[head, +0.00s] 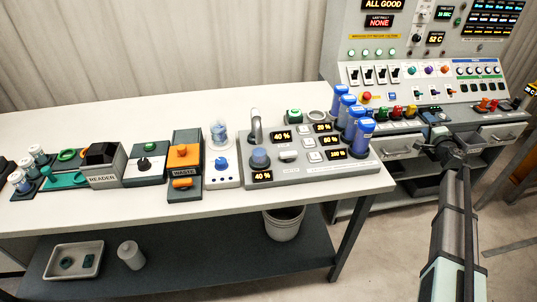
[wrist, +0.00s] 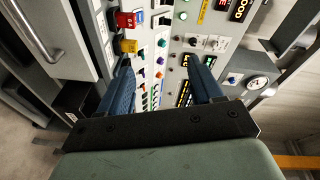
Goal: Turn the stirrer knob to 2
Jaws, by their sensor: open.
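The likely stirrer is a small white unit (head: 222,182) on the bench, with a clear beaker of bluish contents (head: 219,135) at its back. A blue knob (head: 221,163) sits on its front part. Its marks and setting are too small to read. My gripper (head: 440,150) is far to the right of the knob, in front of the control console, and holds nothing. In the wrist view my gripper (wrist: 163,85) has its two blue fingers wide apart, facing the console's switches. The knob is not seen in the wrist view.
A grey panel (head: 375,178) with blue cylinders (head: 348,105) stands right of the stirrer. An orange-topped waste box (head: 184,155) and a black-knobbed unit (head: 146,165) stand left. The console (head: 400,75) rises at the back right. The bench front is mostly clear.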

